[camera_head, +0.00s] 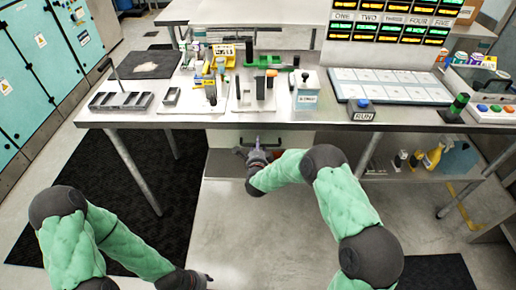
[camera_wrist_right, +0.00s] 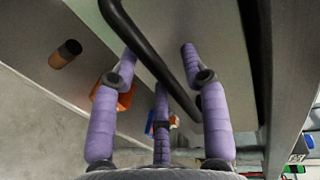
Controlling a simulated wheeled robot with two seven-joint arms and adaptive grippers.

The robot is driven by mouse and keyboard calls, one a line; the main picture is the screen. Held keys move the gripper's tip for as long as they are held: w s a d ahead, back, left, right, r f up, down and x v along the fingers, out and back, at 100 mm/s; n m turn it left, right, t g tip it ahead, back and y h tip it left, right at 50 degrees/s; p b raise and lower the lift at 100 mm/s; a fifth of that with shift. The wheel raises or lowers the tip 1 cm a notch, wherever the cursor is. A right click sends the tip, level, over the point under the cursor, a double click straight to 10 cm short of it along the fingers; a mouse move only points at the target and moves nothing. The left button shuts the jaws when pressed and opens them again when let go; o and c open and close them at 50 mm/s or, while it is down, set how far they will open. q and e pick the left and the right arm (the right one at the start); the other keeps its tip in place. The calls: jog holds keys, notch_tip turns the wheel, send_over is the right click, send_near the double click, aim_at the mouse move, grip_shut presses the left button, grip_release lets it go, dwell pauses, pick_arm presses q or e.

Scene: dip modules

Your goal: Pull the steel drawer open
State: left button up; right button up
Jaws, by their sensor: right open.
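The steel drawer (camera_head: 223,139) is under the front edge of the workbench in the head view, and its grey front (camera_wrist_right: 222,45) fills the upper middle of the right wrist view. Its dark bar handle (camera_wrist_right: 157,52) runs diagonally there. My right gripper (camera_head: 255,143) is at the drawer front, partly hidden by its own wrist. In the wrist view its purple fingers (camera_wrist_right: 160,62) are open and spread on both sides of the handle; contact cannot be told. My left gripper (camera_head: 208,278) is low at the bottom of the head view, far from the drawer, its fingers barely visible.
The workbench top (camera_head: 420,122) overhangs the drawer and carries a dark slotted tray (camera_head: 121,102), a white panel board (camera_head: 390,87) and small parts. A lower shelf (camera_head: 400,172) at right holds a yellow bottle (camera_head: 433,157).

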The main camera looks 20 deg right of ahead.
jog(key=shift+w+d, duration=0.1)
jog(key=shift+w, duration=0.15)
grip_shut()
jog(key=shift+s, duration=0.1)
